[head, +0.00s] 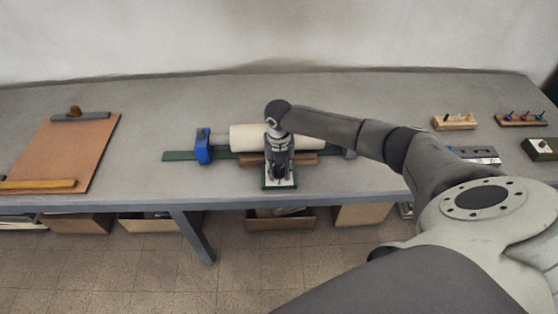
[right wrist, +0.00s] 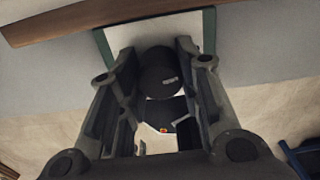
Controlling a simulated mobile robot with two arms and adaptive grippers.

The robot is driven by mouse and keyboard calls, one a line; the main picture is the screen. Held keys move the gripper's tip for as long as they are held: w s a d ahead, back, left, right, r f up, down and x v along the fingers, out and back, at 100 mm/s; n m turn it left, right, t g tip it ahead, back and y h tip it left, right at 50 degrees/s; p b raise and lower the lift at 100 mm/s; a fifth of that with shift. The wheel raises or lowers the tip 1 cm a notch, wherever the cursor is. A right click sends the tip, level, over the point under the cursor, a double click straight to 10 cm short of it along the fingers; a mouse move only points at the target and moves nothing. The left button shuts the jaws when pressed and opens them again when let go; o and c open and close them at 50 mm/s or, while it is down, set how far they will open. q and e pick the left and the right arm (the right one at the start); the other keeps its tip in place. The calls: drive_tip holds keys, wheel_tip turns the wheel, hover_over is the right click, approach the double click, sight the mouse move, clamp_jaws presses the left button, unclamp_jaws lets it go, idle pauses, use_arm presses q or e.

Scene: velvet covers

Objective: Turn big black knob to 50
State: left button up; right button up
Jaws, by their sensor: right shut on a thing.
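The big black knob (right wrist: 160,75) sits on a white plate with a green border (right wrist: 122,34). The plate also shows at the table's front edge in the head view (head: 281,184). My right gripper (right wrist: 160,80) points down over the plate, with one finger on each side of the knob, shut on it. In the head view my right gripper (head: 279,168) hides most of the knob. A small red mark (right wrist: 163,130) shows on the plate below the knob. I cannot read any dial numbers. My left gripper is not in view.
Behind the plate lie a wooden strip (head: 250,160) and a cream roll (head: 248,137) beside a blue clamp (head: 203,147). A brown board (head: 65,150) lies at left. Small peg racks (head: 454,122) and a dark box (head: 541,149) stand at right. The table between board and clamp is mostly clear.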

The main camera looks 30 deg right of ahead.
sight(279, 168)
idle(0.3)
drive_tip(key=o, duration=0.7)
drive_tip(key=shift+o, duration=0.2)
drive_tip(key=shift+r, duration=0.1)
wheel_tip(279, 168, up, 12)
idle(0.5)
